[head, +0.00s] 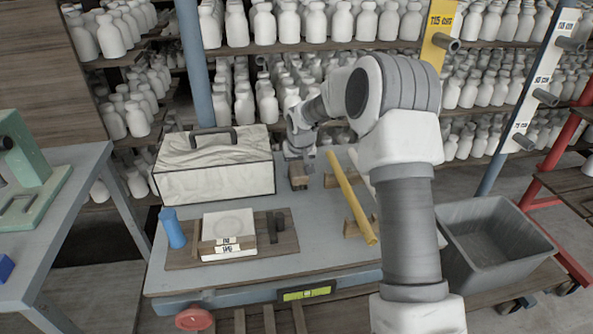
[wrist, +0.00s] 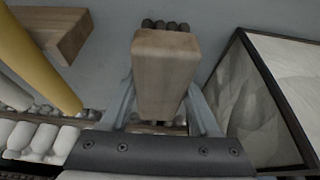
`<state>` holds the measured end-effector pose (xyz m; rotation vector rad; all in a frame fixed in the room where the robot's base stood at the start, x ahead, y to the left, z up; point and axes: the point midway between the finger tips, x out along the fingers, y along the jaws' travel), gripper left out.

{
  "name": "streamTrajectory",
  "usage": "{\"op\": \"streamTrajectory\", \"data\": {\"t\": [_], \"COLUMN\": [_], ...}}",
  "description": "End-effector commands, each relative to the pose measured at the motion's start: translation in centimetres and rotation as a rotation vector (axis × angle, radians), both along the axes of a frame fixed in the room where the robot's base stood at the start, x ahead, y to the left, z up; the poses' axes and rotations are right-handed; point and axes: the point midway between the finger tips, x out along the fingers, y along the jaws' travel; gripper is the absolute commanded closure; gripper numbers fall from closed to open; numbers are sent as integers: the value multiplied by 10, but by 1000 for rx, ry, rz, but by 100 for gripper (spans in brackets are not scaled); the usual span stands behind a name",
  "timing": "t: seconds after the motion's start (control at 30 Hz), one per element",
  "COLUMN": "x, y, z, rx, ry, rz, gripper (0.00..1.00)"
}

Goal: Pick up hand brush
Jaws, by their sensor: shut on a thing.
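The hand brush (head: 298,178) has a pale wooden block body. It is at the back of the grey-blue table, right of the cloth-covered box. In the wrist view the brush (wrist: 165,62) shows its wooden block close up, with dark round tufts at its far end. My gripper (head: 299,157) is over the brush, and its two fingers (wrist: 163,98) are on either side of the wood, shut on it. Whether the brush touches the tabletop cannot be told.
The box (head: 215,180) stands close left of the brush. A yellow bar (head: 350,195) on wooden blocks lies to the right. A wooden board (head: 185,257) with a white slab and a blue cylinder (head: 172,228) is in front. Shelves of white bottles stand behind; a grey bin (head: 490,240) is right.

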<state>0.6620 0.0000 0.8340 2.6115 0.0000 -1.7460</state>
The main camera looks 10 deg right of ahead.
Motion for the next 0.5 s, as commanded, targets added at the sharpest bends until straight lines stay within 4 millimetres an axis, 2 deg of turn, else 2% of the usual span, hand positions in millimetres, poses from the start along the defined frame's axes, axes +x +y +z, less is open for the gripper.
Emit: {"op": "streamTrajectory", "data": {"t": [0.27, 0.5], "x": [1, 21], "y": [0, -52], "z": [47, 78], "rx": [-1, 1], "ry": [-5, -4], "rz": [0, -6], "gripper": [99, 99]}}
